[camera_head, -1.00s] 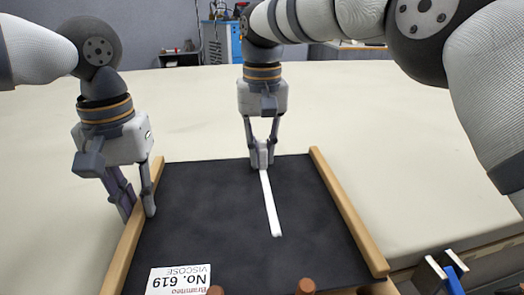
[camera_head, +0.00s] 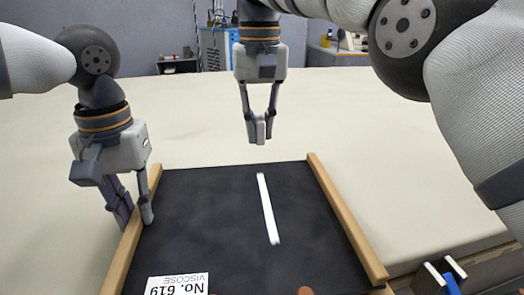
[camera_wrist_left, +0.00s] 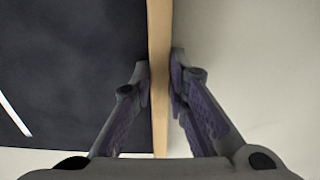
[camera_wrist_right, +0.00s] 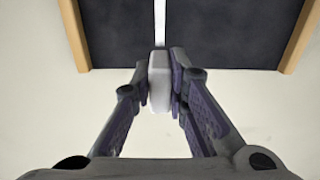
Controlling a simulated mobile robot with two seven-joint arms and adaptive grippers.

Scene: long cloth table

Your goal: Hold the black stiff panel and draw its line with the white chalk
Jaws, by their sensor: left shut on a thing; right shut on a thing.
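The black stiff panel (camera_head: 205,225) lies on the table with light wooden rails along its left and right edges. A white line (camera_head: 268,208) runs down its middle. My left gripper (camera_head: 132,214) is shut on the left wooden rail; the left wrist view shows the rail (camera_wrist_left: 159,90) between its fingers. My right gripper (camera_head: 259,130) is shut on the white chalk (camera_wrist_right: 160,82), a short pale block between its fingers. It is held beyond the panel's far edge, apart from the line. In the head view the chalk is mostly hidden by the fingers.
A white label reading "No. 619 VISCOSE" (camera_head: 178,284) is on the panel's near left. A blue and white item (camera_head: 447,276) is at the lower right near the table's edge. The cloth table (camera_head: 350,115) is clear around and beyond the panel.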

